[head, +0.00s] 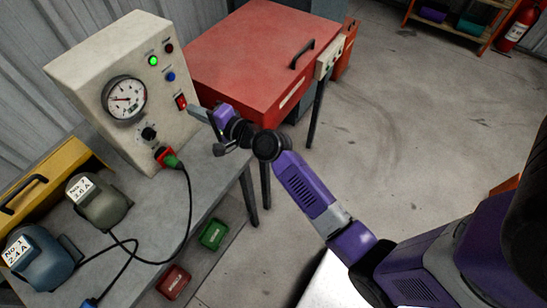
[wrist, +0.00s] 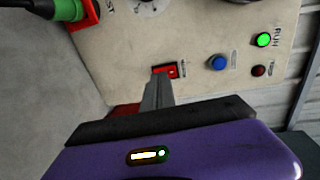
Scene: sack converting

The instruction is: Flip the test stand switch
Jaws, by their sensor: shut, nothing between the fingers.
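The test stand (head: 122,88) is a cream box with a sloped face at the left of the head view, standing on a grey bench. Its red rocker switch (head: 181,101) is on the lower right of the face. In the wrist view the switch (wrist: 171,71) shows partly behind my fingertips. My gripper (head: 192,108) is shut and empty, with its tips at the switch; whether they touch it I cannot tell. It also shows in the wrist view (wrist: 158,82). The green RUN lamp (wrist: 263,39) is lit. A dark red lamp (wrist: 258,71) and a blue button (wrist: 218,62) are beside it.
A round gauge (head: 124,99), a black knob (head: 148,133) and a green plug (head: 170,158) in a red socket are on the panel. Two motors (head: 98,200) (head: 40,262) and a cable lie on the bench. A red cabinet (head: 255,60) stands close behind my gripper.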

